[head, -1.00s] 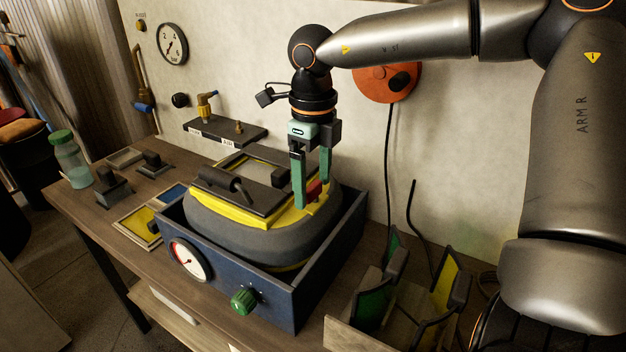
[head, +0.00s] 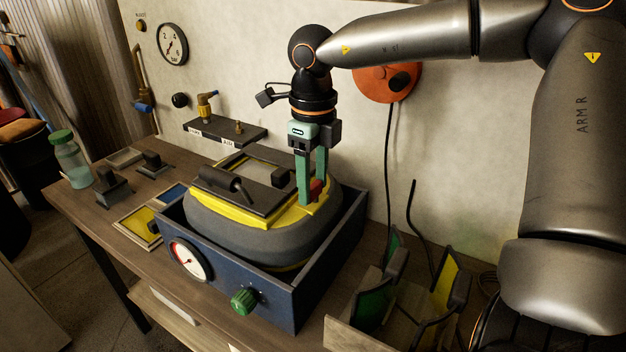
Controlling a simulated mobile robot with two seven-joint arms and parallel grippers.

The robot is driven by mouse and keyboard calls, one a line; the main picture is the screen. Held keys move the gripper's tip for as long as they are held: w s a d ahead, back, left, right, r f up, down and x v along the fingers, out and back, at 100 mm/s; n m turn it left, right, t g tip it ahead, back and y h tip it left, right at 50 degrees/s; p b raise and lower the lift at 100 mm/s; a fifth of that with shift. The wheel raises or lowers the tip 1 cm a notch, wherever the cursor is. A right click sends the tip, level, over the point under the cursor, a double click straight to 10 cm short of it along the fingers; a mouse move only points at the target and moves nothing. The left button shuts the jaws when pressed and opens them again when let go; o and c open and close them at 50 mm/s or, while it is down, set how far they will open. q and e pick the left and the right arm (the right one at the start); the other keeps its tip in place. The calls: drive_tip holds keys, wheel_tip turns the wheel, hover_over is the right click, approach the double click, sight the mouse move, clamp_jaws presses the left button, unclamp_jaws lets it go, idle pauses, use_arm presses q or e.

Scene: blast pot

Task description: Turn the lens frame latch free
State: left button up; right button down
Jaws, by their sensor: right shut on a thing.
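The lens frame (head: 240,178) is a dark frame around a pale lens. It lies on top of the yellow and grey helmet (head: 240,226), which sits in a blue open box (head: 320,270). A small red latch (head: 316,188) is at the frame's right end. My right gripper (head: 311,194) points down from above, its green fingers shut on the red latch. The fingers hide part of the latch, so its exact angle is hard to tell. My left gripper is not in view.
A dial gauge (head: 189,261) and a green knob (head: 244,301) are on the box front. A wooden rack (head: 375,338) with coloured plates stands at right. A wall shelf (head: 225,131) is behind.

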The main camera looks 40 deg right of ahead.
drive_tip(key=shift+n, duration=0.4)
drive_tip(key=n, duration=0.3)
drive_tip(key=shift+s+d+n, duration=0.1)
drive_tip(key=shift+n, duration=0.3)
drive_tip(key=n, duration=0.4)
drive_tip(key=shift+s+d+n, duration=0.1)
drive_tip(key=shift+n, duration=0.2)
drive_tip(key=n, duration=0.4)
drive_tip(key=shift+d, duration=0.15)
drive_tip(key=n+p, duration=0.1)
drive_tip(key=n, duration=0.3)
drive_tip(key=shift+d+n, duration=0.15)
drive_tip(key=shift+n, duration=0.15)
drive_tip(key=shift+c, duration=1.2)
unclamp_jaws()
